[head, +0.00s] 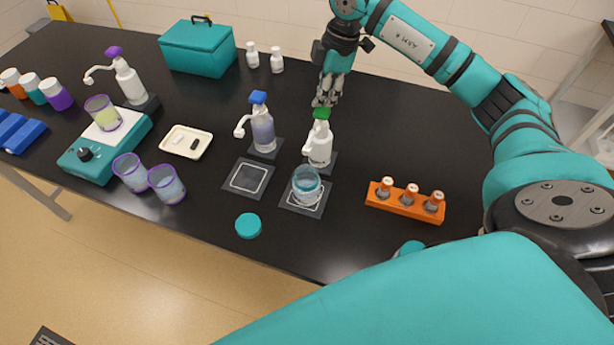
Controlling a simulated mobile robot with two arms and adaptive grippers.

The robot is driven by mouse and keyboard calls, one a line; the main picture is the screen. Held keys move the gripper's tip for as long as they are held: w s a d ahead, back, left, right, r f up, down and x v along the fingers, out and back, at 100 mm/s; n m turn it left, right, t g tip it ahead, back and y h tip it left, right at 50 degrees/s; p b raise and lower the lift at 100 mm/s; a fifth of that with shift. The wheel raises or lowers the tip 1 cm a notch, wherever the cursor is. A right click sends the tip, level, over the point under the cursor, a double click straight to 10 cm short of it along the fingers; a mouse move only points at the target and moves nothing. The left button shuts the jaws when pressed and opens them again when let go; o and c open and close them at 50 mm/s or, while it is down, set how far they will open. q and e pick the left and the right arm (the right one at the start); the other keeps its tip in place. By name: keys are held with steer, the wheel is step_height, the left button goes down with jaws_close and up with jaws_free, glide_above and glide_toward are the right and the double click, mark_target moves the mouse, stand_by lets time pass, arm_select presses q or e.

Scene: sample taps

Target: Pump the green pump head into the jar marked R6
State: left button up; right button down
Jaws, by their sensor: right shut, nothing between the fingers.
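The green pump head (321,114) tops a white bottle (319,142) standing on a dark pad, its spout pointing toward the front. A clear jar with a teal rim (306,183) stands upright on a white-outlined pad just in front of that bottle. No R6 marking is readable on it. My right gripper (324,101) is shut and empty, with its fingers pointing down. In the picture its fingertips are just above the green pump head; I cannot tell whether they touch it. My left gripper is not in view.
A blue-headed pump bottle (262,130) stands close to the left, behind an empty outlined pad (248,178). An orange rack (405,203) with capped vials is to the right. A teal lid (248,225) lies near the front edge.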

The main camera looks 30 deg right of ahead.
steer(key=shift+f+b, duration=0.75)
steer(key=shift+f, duration=0.65)
steer(key=shift+s, duration=0.1)
steer(key=shift+r+p, duration=1.4)
steer(key=shift+r, duration=0.15)
step_height(320, 180, up, 6)
steer(key=p, duration=0.5)
